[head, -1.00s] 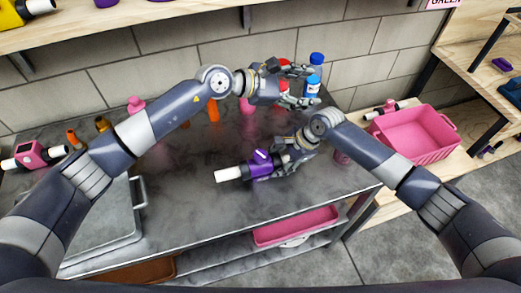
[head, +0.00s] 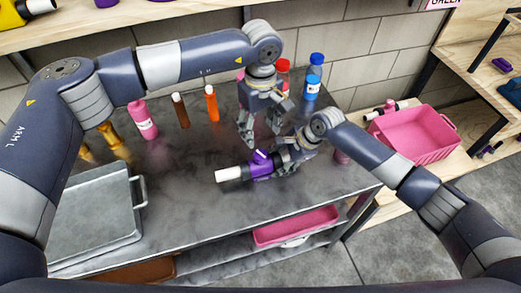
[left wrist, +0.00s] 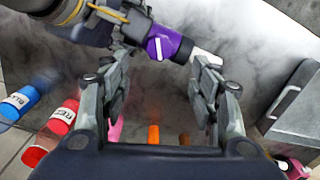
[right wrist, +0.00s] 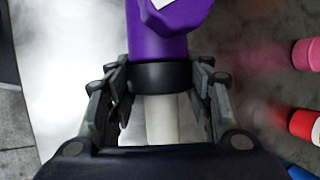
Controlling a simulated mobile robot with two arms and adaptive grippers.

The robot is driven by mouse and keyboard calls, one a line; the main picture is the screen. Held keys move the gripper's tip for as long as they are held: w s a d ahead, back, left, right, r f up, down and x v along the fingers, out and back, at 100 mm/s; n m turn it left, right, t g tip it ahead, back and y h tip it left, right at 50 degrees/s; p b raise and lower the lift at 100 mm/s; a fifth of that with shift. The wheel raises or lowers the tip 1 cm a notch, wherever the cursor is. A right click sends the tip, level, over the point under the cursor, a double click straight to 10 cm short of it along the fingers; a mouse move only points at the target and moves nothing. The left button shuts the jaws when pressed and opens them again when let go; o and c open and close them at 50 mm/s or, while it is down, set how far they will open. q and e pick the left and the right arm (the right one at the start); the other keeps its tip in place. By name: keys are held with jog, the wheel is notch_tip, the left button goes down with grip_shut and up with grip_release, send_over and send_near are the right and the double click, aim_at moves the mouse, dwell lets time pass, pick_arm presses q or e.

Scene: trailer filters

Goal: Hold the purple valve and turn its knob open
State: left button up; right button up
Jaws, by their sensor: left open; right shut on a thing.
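The purple valve (head: 258,165) with its white pipe end (head: 229,174) is held over the grey table. My right gripper (head: 284,163) is shut on the valve near its black collar (right wrist: 160,77); a white pipe stub shows between the fingers in the right wrist view. The purple knob (head: 262,155) is on the valve's upper side; in the left wrist view the knob (left wrist: 159,44) has a pale bar across it. My left gripper (head: 258,142) points down, open and empty, just behind the knob. In the left wrist view the knob appears between and beyond its fingers.
Orange (head: 211,103), brown (head: 181,110) and pink (head: 143,119) items stand farther left. A metal tray (head: 95,210) lies at the left. A pink bin (head: 415,138) is at the right. The table's front middle is clear.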

aim_at(261, 154)
pick_arm(q)
notch_tip(261, 154, down, 10)
jog(key=shift+d+f, duration=0.1)
dwell(0.4)
jog(key=c, duration=1.1)
